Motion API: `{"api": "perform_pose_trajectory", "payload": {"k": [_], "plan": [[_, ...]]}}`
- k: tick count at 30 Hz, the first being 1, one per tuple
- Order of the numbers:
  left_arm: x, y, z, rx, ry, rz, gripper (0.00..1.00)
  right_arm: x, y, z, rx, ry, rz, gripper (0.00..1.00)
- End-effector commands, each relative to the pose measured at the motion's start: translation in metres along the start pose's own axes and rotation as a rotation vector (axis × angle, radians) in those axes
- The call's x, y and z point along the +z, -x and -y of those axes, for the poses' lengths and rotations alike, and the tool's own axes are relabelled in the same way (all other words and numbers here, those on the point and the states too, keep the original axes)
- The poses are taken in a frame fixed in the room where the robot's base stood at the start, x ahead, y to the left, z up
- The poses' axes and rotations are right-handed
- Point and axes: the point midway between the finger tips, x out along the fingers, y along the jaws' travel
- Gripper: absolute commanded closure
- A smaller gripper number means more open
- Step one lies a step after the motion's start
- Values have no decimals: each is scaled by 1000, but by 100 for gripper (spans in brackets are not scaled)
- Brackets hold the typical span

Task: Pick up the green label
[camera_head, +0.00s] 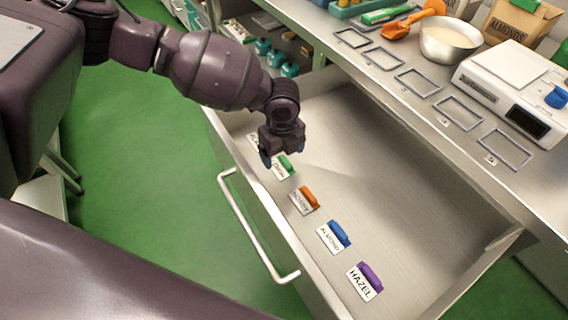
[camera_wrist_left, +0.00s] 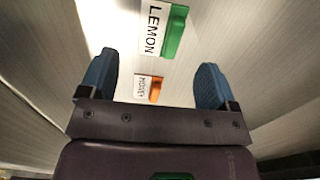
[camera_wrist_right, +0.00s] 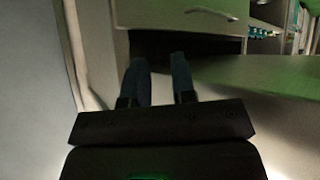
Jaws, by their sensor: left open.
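The green label is a white card reading LEMON with a green grip (camera_wrist_left: 174,32); it lies in the open drawer and also shows in the head view (camera_head: 284,164), partly covered by my gripper. My left gripper (camera_head: 272,157) is just above the drawer floor by the label's upper left end. In its wrist view the blue fingers (camera_wrist_left: 155,85) are wide apart and empty, with the label beyond them at the top. My right gripper (camera_wrist_right: 160,80) shows only in its own wrist view, its fingers a little apart with nothing between them.
Labels with orange (camera_head: 310,193), blue (camera_head: 339,233) and purple (camera_head: 371,275) grips lie along the drawer. Another card is partly hidden behind my gripper. The counter holds a scale (camera_head: 515,90), a bowl (camera_head: 449,43) and empty frames (camera_head: 418,82). The drawer's right part is clear.

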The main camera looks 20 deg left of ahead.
Motion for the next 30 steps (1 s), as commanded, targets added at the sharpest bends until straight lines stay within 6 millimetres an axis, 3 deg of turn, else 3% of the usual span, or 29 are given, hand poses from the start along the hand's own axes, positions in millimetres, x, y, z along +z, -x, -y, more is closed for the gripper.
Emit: {"api": "perform_pose_trajectory", "payload": {"k": [9,18,28,30], "plan": [[0,-44,-2,5,0,-2,17,15,-7,1,-1,-2,25,76],[1,-46,-1,-1,1,1,17,13,-6,0,2,-1,21,76],[1,-47,-1,0,1,0,68,14,-6,-1,0,4,23,76],[1,-47,-1,0,1,0,70,14,-6,-1,-1,4,23,76]]}}
